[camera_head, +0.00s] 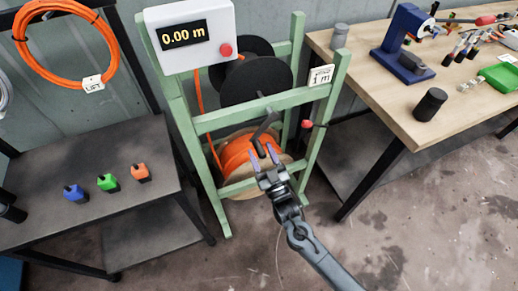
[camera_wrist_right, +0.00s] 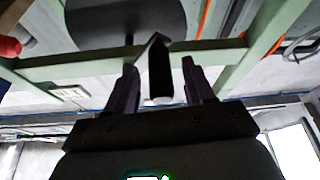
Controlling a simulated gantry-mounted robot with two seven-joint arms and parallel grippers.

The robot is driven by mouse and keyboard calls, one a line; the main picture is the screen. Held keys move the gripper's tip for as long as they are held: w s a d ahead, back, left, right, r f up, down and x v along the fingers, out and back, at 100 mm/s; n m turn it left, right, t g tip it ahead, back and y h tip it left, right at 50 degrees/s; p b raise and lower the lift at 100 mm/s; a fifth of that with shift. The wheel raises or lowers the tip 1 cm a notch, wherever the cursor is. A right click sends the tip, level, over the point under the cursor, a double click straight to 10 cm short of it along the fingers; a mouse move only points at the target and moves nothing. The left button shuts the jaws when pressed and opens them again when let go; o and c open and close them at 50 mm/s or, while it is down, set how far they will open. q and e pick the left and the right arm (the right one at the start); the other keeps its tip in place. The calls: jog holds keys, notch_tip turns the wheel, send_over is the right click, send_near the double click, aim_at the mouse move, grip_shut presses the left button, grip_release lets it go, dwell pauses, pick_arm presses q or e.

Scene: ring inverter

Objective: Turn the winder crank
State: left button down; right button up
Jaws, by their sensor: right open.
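The winder is a green frame (camera_head: 172,103) with black discs and a spool of orange cable (camera_head: 237,157) low inside it. Its dark crank (camera_head: 265,126) sticks out at the front, over the spool. My right gripper (camera_head: 263,153) is open just below the crank, fingers pointing up toward it. In the right wrist view, the black crank handle (camera_wrist_right: 160,76) shows between the two open fingers, with a gap on each side. I cannot tell whether the fingertips reach around it in depth. My left gripper is not in view.
The meter box (camera_head: 192,38) reads 0.00 m and has a red button. A dark side table (camera_head: 75,150) at left holds blue, green and orange blocks. A wooden bench (camera_head: 385,90) at right carries a blue press (camera_head: 402,42) and a black cylinder (camera_head: 430,104). Floor in front is clear.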

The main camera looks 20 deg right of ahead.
jog(key=shift+x, duration=1.1)
jog(key=shift+c, duration=0.2)
grip_shut()
